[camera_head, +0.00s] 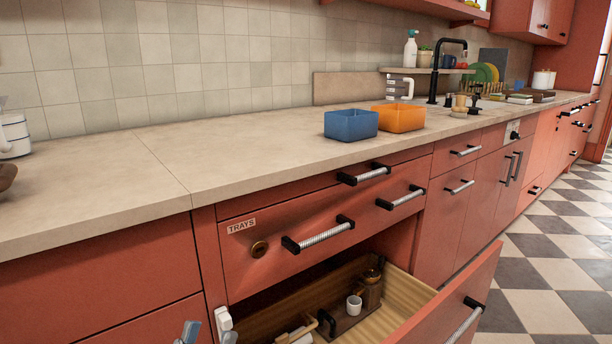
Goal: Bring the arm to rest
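My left gripper (208,337) shows only at its tips, at the bottom edge of the head view. Its two grey-blue fingertips stand apart with nothing visible between them, so it looks open. It is in front of the red cabinet, left of the pulled-out drawer (440,310). The rest of the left arm is below the picture. My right gripper is not in view.
The open drawer holds a white cup (354,305), a brown jar (371,288) and other items.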

